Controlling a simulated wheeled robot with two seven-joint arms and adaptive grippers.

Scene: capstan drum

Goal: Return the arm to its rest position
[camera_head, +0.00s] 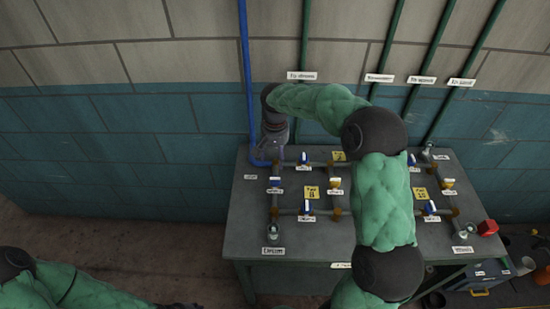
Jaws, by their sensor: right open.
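My right arm, in green padding with dark joints, reaches up over the grey table and bends left at the back. My right gripper (270,154) is at the table's back left, close to the foot of the blue pipe (246,75). It points down and is open, with nothing seen between its fingers. I cannot tell whether it touches the pipe. My left arm shows only at the bottom left corner, and its gripper is out of the picture.
The grey table (243,225) bears a grid of pipes with blue and yellow valve handles, yellow tags and white labels. Part is hidden behind my right arm. Green pipes (433,65) run up the wall. Dark containers (490,278) stand at lower right.

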